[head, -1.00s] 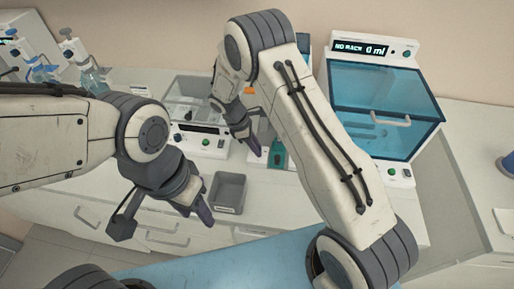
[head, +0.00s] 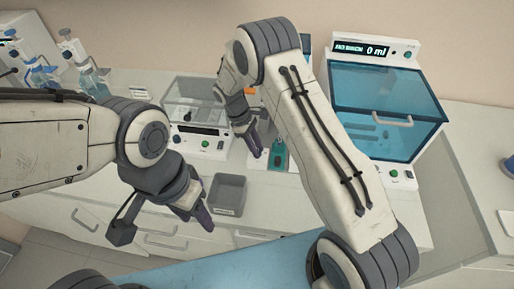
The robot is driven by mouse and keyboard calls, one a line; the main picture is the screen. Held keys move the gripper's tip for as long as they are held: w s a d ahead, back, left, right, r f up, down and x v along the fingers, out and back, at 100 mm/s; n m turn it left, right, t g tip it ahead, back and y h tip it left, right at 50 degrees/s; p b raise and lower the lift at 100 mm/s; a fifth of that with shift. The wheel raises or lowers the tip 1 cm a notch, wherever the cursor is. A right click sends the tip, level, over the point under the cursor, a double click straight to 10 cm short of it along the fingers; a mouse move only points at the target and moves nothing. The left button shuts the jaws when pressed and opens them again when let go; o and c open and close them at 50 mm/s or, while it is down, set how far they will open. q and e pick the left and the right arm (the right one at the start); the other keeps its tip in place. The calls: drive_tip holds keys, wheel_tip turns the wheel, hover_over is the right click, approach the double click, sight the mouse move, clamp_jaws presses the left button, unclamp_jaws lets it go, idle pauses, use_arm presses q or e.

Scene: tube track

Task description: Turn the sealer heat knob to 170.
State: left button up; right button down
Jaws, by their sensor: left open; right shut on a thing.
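My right gripper (head: 257,147) is at the bench, pointing down in front of a mostly hidden white unit with an orange part (head: 250,90). My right arm covers most of this unit, which seems to be the sealer. The fingers are close together, shut on what seems to be the heat knob; they hide it, and its setting cannot be read. My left gripper (head: 203,215) is open and empty, near the front edge of the bench, away from the sealer.
A teal bottle-like thing (head: 277,157) stands just right of my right fingers. A clear-lidded device (head: 197,122) is at left; a blue-windowed cabinet (head: 385,95) stands at right.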

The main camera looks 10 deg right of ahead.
drive_tip(key=shift+s, duration=0.1)
drive_tip(key=c, duration=0.7)
unclamp_jaws()
drive_tip(key=b+v, duration=0.3)
drive_tip(key=v, duration=0.7)
drive_tip(key=shift+a+r, duration=0.15)
drive_tip(key=shift+r, duration=0.05)
